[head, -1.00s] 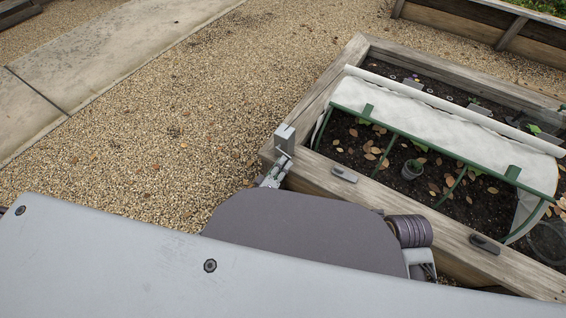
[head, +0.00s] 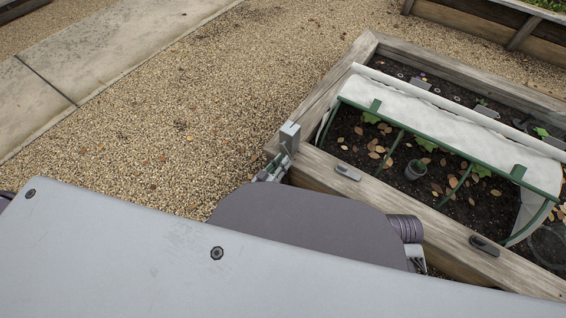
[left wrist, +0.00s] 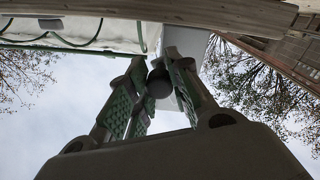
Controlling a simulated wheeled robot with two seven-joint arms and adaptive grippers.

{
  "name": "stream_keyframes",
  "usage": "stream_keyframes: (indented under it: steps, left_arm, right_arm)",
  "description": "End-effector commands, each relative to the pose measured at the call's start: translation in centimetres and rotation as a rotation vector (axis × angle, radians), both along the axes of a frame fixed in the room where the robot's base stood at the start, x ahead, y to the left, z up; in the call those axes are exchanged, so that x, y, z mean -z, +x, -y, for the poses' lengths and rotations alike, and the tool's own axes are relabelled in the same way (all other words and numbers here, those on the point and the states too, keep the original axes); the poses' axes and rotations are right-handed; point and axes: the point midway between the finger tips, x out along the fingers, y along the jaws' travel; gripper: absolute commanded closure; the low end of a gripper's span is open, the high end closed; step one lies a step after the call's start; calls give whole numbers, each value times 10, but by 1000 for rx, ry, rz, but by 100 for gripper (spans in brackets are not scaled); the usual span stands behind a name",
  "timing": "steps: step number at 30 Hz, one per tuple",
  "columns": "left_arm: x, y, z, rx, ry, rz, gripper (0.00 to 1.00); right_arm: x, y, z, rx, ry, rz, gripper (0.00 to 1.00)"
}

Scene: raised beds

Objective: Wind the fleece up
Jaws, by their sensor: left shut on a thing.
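The white fleece (head: 440,119) lies over green hoops (head: 392,150) on the raised bed, with a long white roll (head: 450,103) along its far upper edge. Its right end hangs down toward the soil. A grey box (head: 289,136) stands at the bed's near left corner; it also shows in the left wrist view (left wrist: 188,47). My left gripper (head: 281,165) is just below this box, partly hidden by my arm. In the left wrist view its green-padded fingers (left wrist: 158,92) are shut on a dark round knob (left wrist: 159,83) beside the box. My right gripper is out of view.
The wooden bed frame (head: 400,203) carries small grey clips (head: 347,173). Open gravel (head: 200,120) lies to the left, with a paved path (head: 100,50) beyond. Another bed stands at top right.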

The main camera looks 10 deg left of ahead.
Motion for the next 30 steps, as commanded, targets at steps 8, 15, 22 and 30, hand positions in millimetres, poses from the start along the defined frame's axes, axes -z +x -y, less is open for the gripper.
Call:
stream_keyframes:
  steps: [8,15,22,30]
  left_arm:
    - [-2,2,-2,-3,7,9,100]
    - [-2,2,-2,-2,5,8,66]
    - [-1,1,-1,-1,6,6,56]
    - [0,-1,-1,-1,6,4,56]
  right_arm:
    - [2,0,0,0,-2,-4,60]
    - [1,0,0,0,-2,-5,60]
    - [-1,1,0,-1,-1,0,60]
    - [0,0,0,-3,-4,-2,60]
